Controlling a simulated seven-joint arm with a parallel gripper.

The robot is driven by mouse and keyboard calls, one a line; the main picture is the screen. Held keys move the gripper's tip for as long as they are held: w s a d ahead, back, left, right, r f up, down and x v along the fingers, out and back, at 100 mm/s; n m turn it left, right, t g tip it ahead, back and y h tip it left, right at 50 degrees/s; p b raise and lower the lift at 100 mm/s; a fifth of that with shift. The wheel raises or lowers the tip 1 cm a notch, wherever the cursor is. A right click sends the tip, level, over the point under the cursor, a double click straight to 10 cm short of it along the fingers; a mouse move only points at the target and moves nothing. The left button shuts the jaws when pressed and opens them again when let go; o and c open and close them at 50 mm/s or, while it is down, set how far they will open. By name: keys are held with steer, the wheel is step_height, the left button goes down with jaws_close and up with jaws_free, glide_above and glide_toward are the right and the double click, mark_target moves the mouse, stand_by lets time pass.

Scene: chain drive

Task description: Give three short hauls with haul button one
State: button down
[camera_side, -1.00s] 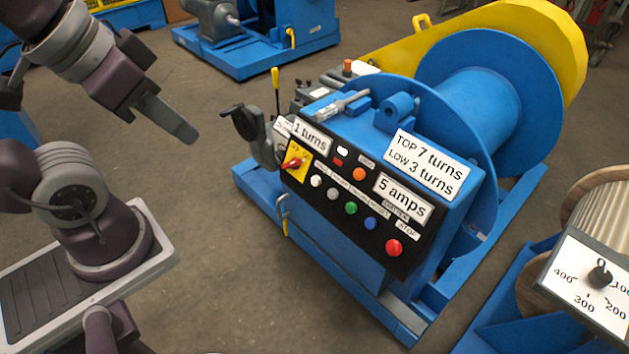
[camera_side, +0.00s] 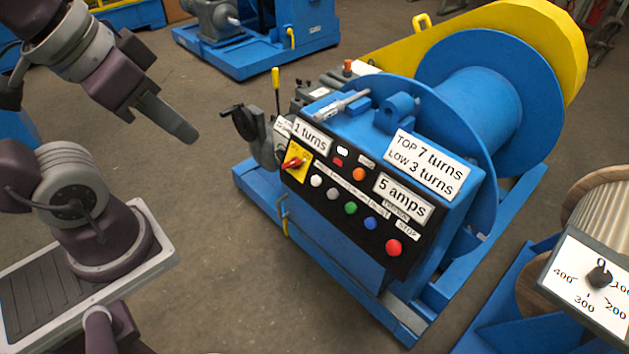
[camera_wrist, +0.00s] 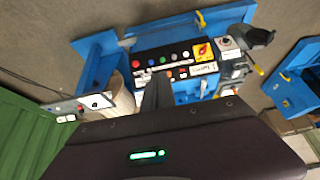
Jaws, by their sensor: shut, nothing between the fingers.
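The black control panel (camera_side: 325,206) is on the front of the blue winch. It carries a row of buttons: white (camera_side: 316,181), grey (camera_side: 333,194), green (camera_side: 351,208), blue (camera_side: 371,223) and red (camera_side: 393,247). Their small labels are too small to read, so I cannot tell which is haul button one. A red knob on a yellow plate (camera_side: 298,163) is at the panel's left. Plates read "1 turns", "5 amps" and "TOP 7 turns LOW 3 turns". My gripper (camera_side: 190,138) is shut and empty, in the air left of the panel. The panel (camera_wrist: 160,61) also shows in the wrist view.
The blue winch drum (camera_side: 475,100) with a yellow guard (camera_side: 440,40) stands behind the panel. A grey crank handle (camera_side: 243,125) juts out at its left. A dial box (camera_side: 590,285) is at the lower right. The floor between my arm and the winch is clear.

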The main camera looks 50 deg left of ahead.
mark_target(316, 181)
stand_by(0.8)
steer(key=w+a+f+n+g+h, duration=0.2)
steer(key=w+f+n+h, duration=0.4)
steer(key=w, duration=0.4)
steer(key=w+a+f+n+g+h, duration=0.25)
steer(key=w+f+n+h, duration=0.2)
steer(key=w+f, duration=0.55)
steer(key=w+a+f+n+t, duration=0.1)
steer(key=a+f+n+t, duration=0.2)
steer(key=f, duration=0.4)
steer(key=w+a+f+n+t, duration=0.1)
steer(key=a+f+n+t, duration=0.2)
steer(key=f, duration=0.5)
steer(key=w+a+f+n+t, duration=0.1)
steer(key=a+f+n+t, duration=0.2)
steer(key=f+n, duration=0.4)
steer(key=shift+a+f+t+h, duration=0.25)
steer(key=shift+a+t+h, duration=0.15)
steer(key=shift+t, duration=0.25)
steer(key=shift+w+d, duration=0.1)
steer(key=shift+w, duration=0.05)
steer(key=w+f, duration=0.4)
steer(key=w, duration=0.3)
steer(key=shift+w, duration=0.4)
